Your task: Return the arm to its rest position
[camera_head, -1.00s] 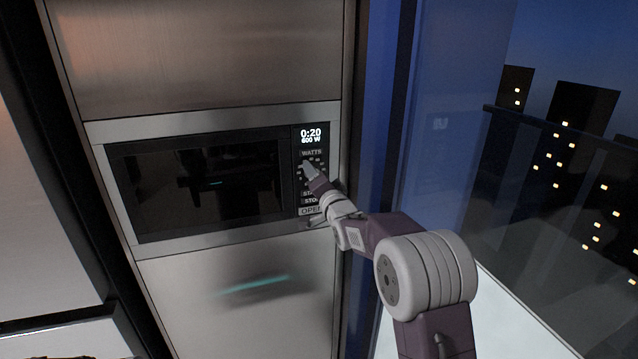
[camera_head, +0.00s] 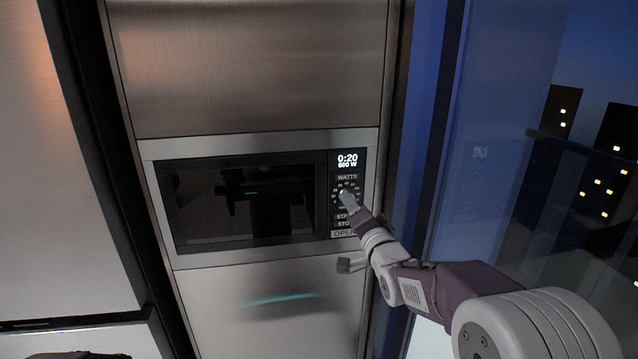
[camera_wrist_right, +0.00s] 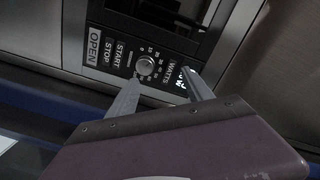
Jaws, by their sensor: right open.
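My right arm comes in from the lower right in the head view. Its gripper (camera_head: 347,200) is in front of the control panel of a built-in microwave (camera_head: 265,262), overlapping the round dial. In the right wrist view the two fingers of the gripper (camera_wrist_right: 160,78) are spread apart, with nothing between them. The silver knob (camera_wrist_right: 145,65) lies just beyond the fingertips; whether a finger touches it I cannot tell. The display (camera_head: 347,160) reads 0:20 and 600 W. My left gripper is not in view.
The microwave door (camera_head: 250,205) is closed, with START, STOP and OPEN buttons (camera_head: 345,224) below the dial. A blue strip and glass (camera_head: 500,150) stand to the right, with a lit night skyline behind. A pale cabinet panel (camera_head: 60,170) is on the left.

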